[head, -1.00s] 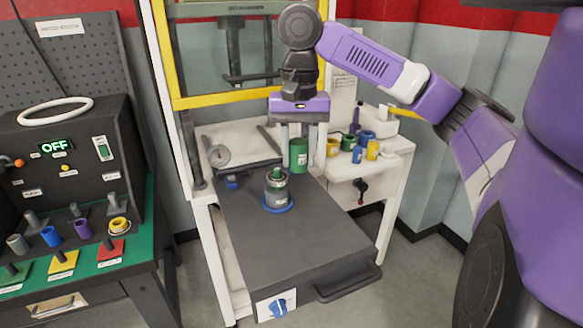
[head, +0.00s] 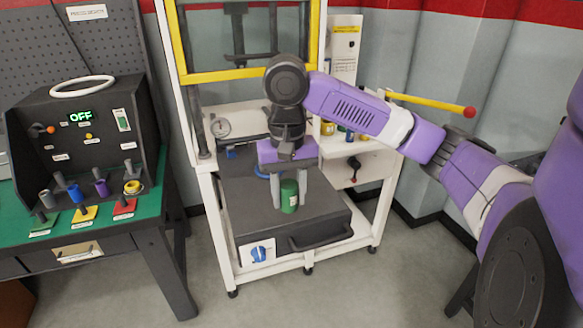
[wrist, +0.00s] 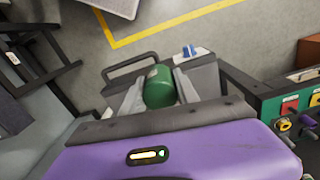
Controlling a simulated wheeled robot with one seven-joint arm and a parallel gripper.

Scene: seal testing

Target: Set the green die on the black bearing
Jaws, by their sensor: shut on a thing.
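The green die (head: 289,195), a green cylinder, is between the two fingers of my gripper (head: 288,188). In the wrist view the green die (wrist: 160,87) sits between the fingertips. My gripper is shut on it, over the dark press table (head: 235,195). I cannot tell the gap between the die and the table. A blue ring (head: 262,171) shows just left of the gripper on the table; the bearing standing in it is mostly hidden behind my gripper.
The yellow-framed press (head: 240,74) rises behind the table. A side shelf (head: 350,148) with coloured cylinders is partly covered by my arm. A control box (head: 85,140) reading OFF stands on the green bench at the left. The table's front handle (head: 322,238) sticks out.

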